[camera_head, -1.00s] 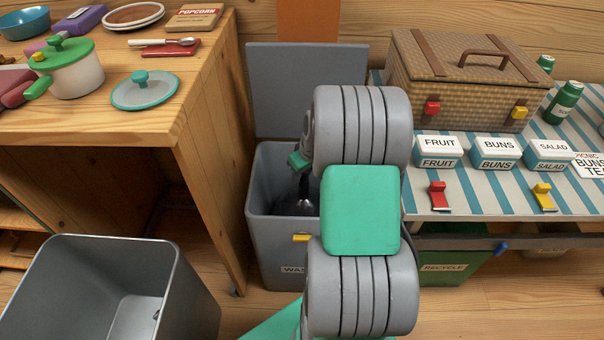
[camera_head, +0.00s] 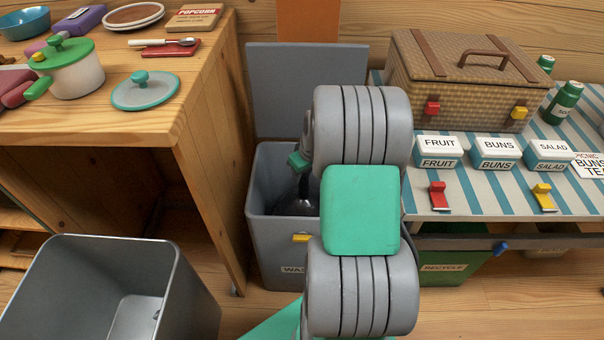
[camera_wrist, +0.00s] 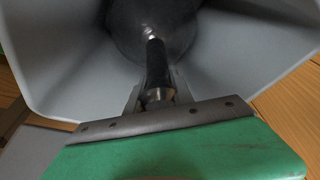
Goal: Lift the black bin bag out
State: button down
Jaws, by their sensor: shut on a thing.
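The black bin bag (camera_head: 292,203) sits inside the grey waste bin (camera_head: 262,222), mostly hidden by my arm in the head view. In the wrist view the round dark bag (camera_wrist: 150,30) lies within the bin's pale walls (camera_wrist: 65,60), with its narrow neck pointing toward me. My gripper (camera_wrist: 158,92) is shut on the neck of the bag. In the head view the gripper is at the bin's mouth, and its fingers are largely hidden behind my arm.
The bin's lid (camera_head: 305,90) stands open behind it. A wooden counter (camera_head: 205,110) is close on the left, and a striped table (camera_head: 430,200) with a wicker basket (camera_head: 462,80) is on the right. An empty grey bin (camera_head: 190,300) stands at front left. A green recycle bin (camera_head: 450,262) is under the table.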

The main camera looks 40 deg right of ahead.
notch_tip(320, 180, up, 14)
jog(key=p, duration=1)
jog(key=shift+w+d, duration=0.1)
jog(key=shift+r, duration=0.1)
notch_tip(320, 180, up, 14)
jog(key=p, duration=1)
jog(key=shift+r, duration=0.1)
notch_tip(320, 180, up, 14)
jog(key=p, duration=0.9)
